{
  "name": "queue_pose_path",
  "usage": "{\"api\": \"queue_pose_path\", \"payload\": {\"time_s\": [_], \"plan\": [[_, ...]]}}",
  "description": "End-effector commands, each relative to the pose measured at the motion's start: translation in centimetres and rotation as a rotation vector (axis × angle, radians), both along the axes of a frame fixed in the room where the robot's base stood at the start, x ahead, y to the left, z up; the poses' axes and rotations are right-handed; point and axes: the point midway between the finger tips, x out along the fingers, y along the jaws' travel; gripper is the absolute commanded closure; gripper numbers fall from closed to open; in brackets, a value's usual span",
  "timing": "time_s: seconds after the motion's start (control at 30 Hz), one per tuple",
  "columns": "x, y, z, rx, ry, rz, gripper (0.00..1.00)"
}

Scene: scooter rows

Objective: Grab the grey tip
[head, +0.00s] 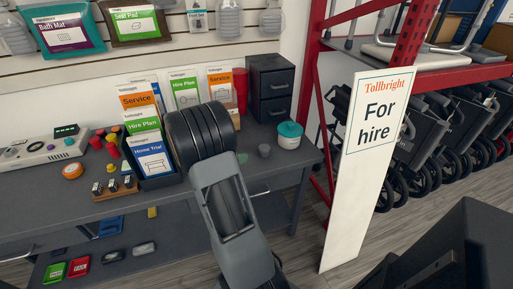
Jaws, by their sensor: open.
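A small grey tip (264,150), shaped like a short cup, stands on the dark grey counter (287,171) near its right end. My arm rises through the middle of the head view, left of the grey tip, and covers part of the counter. My gripper does not show; the arm's dark ringed joint is the farthest part I can see.
A leaflet rack (158,182) and a small dark drawer cabinet (271,88) stand on the counter. Left lie a control box (42,150) and red knobs. A "For hire" sign (366,170) stands right of the counter, before a red rack. Floor shows between counter and sign.

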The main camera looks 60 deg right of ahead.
Motion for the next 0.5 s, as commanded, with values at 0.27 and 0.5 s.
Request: {"api": "queue_pose_path", "payload": {"time_s": [0.27,0.5], "plan": [[-2.1,-4.4,-1.9,0.001,0.001,-0.011,0.21],[-3.0,-6.6,-2.9,0.001,0.002,-0.007,0.21]]}}
